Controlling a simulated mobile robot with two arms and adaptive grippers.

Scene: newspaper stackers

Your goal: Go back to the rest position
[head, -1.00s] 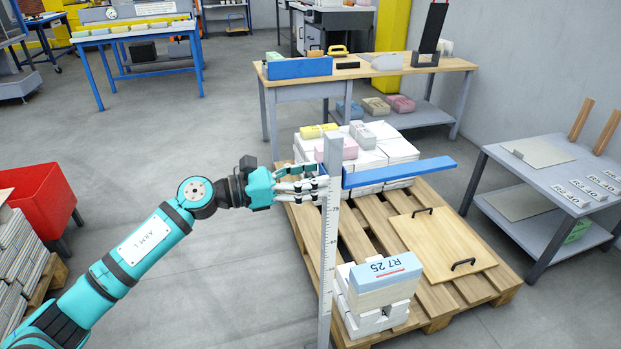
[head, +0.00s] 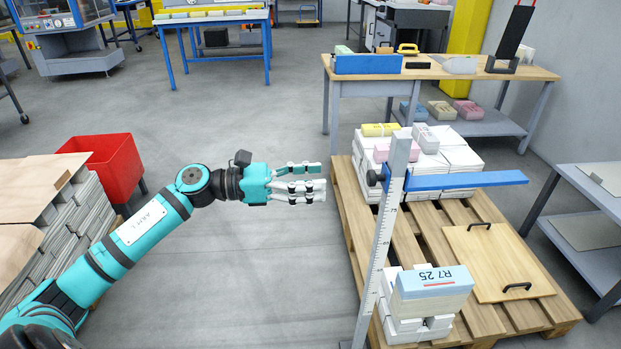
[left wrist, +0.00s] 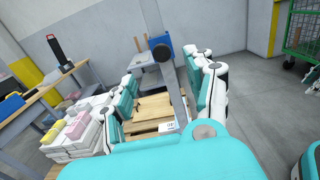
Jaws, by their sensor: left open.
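My left gripper (head: 308,183) is at the centre of the head view, open and empty, over bare floor left of the pallet. Its spread fingers also show in the left wrist view (left wrist: 165,95), with nothing between them but the scene beyond. A grey upright post with a scale (head: 382,240) stands to its right, apart from the fingers, with a blue arm (head: 455,181) reaching right and a black knob.
A wooden pallet (head: 432,247) holds white stacks (head: 455,158), a board with handles (head: 500,262) and a bundle marked R7 25 (head: 434,282). A red bin (head: 105,165) and paper stacks (head: 75,222) stand left. The floor between is clear.

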